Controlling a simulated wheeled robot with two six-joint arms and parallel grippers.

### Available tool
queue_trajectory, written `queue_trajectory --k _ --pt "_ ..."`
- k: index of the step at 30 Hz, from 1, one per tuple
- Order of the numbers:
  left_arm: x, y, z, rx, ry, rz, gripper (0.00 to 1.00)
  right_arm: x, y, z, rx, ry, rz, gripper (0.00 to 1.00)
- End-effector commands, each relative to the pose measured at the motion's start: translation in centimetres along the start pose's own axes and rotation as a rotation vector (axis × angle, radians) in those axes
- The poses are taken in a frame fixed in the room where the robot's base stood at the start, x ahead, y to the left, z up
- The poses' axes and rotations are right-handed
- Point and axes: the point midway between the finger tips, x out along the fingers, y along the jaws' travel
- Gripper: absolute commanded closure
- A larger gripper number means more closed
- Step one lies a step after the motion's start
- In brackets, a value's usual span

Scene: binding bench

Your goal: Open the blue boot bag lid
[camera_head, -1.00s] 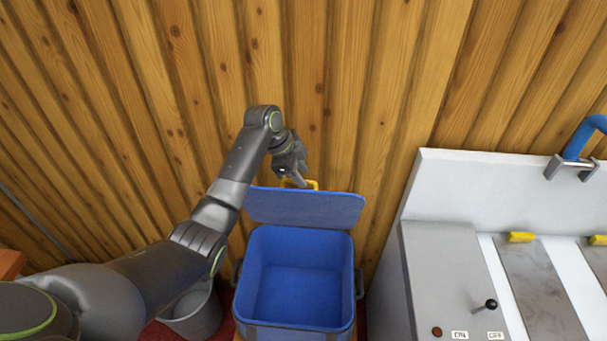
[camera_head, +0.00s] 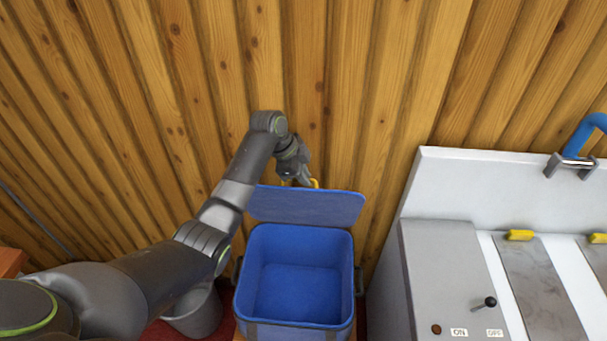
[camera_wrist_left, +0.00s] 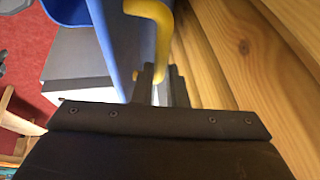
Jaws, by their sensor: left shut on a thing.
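The blue boot bag (camera_head: 296,290) stands below my left arm, and I see into its empty inside. Its blue lid (camera_head: 308,207) is raised at the back edge, on the side of the wooden wall. A yellow handle (camera_head: 315,183) sits at the lid's upper edge, mostly hidden by my gripper. My left gripper (camera_head: 303,181) is shut on the yellow handle. In the left wrist view the handle (camera_wrist_left: 158,38) curves down to the fingers (camera_wrist_left: 161,85), next to the blue lid (camera_wrist_left: 118,35). My right gripper is not in view.
A wooden plank wall (camera_head: 330,90) rises close behind the lid and gripper. A grey bin (camera_head: 194,312) stands left of the bag, under my arm. A white and grey machine (camera_head: 452,265) with a lever stands to the right.

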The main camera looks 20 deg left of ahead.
Motion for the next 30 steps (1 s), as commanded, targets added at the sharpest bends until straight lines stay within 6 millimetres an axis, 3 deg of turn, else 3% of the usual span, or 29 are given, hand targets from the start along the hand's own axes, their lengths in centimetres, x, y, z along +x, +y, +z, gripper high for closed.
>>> queue_trajectory --k 5,15,26,27,30 --pt "0.1 -0.6 0.1 0.001 -0.001 -0.002 1.00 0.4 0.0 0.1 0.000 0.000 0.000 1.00" --pt "0.1 -4.0 0.0 0.002 0.000 -0.003 1.00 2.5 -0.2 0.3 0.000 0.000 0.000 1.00" --pt "-0.1 -4.4 -0.1 0.001 0.001 -0.003 1.00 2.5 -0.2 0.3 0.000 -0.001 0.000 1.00" --pt "-0.1 -4.4 -0.1 0.001 0.001 -0.003 0.87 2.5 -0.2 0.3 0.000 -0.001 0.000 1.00" --pt "-0.1 -4.4 -0.1 0.001 0.001 -0.003 0.74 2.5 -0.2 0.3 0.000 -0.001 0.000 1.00"
